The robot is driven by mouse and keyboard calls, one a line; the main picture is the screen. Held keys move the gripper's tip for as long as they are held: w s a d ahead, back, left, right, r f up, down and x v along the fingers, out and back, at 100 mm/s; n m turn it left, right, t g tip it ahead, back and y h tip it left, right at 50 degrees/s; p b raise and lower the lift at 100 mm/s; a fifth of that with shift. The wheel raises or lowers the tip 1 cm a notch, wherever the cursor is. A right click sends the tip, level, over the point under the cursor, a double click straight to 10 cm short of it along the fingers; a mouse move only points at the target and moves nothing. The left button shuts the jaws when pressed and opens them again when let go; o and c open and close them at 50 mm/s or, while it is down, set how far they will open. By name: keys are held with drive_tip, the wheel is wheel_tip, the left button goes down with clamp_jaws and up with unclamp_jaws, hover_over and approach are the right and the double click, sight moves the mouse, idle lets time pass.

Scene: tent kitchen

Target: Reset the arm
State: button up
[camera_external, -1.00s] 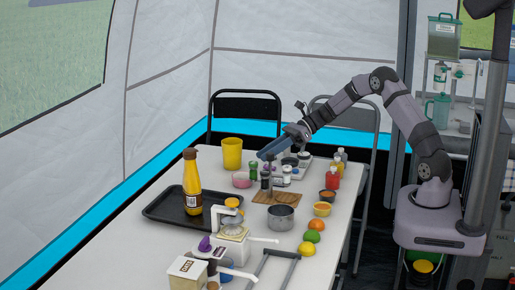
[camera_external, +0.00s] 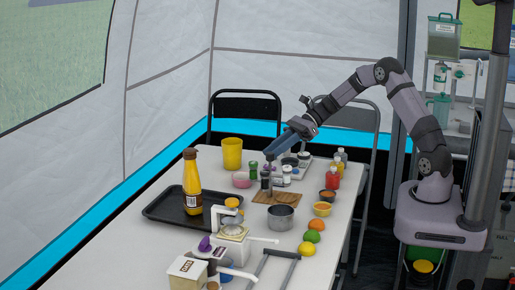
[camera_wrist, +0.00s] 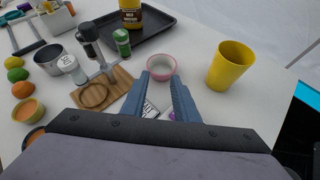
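My gripper (camera_external: 268,155) hangs above the far part of the white table (camera_external: 330,232), on my arm that reaches in from the right. In the wrist view my gripper (camera_wrist: 160,78) has two blue-grey fingers with a gap between them, open and empty. A pink-rimmed bowl (camera_wrist: 161,67) shows just beyond the fingertips, also in the external view (camera_external: 241,180). The fingers partly hide what lies beneath them.
A yellow cup (camera_wrist: 231,66) stands to the right in the wrist view. A wooden board (camera_wrist: 112,92) with a tamper-like stand, a metal pot (camera_external: 281,217), fruit, and a black tray (camera_external: 165,208) with a yellow bottle (camera_external: 192,182) crowd the table. Chairs stand behind.

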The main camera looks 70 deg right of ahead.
drive_tip(key=s+a+r+n+g+h+p, duration=0.2)
drive_tip(key=s+a+r+n+g+p, duration=0.5)
drive_tip(key=s+a+r+n+p, duration=0.45)
drive_tip(key=s+a+r+n+g+h+p, duration=0.1)
drive_tip(key=s+r+n+h+p, duration=0.3)
drive_tip(key=s+n+p, duration=0.5)
drive_tip(key=s+a+r+n+g+h+p, duration=0.1)
drive_tip(key=s+r+n+h+p, duration=0.1)
drive_tip(key=s+r+n+p, duration=0.6)
wheel_tip(320, 180, down, 7)
drive_tip(key=s+b, duration=0.1)
drive_tip(key=b, duration=0.4)
drive_tip(key=shift+r, duration=0.2)
drive_tip(key=shift+a, duration=0.1)
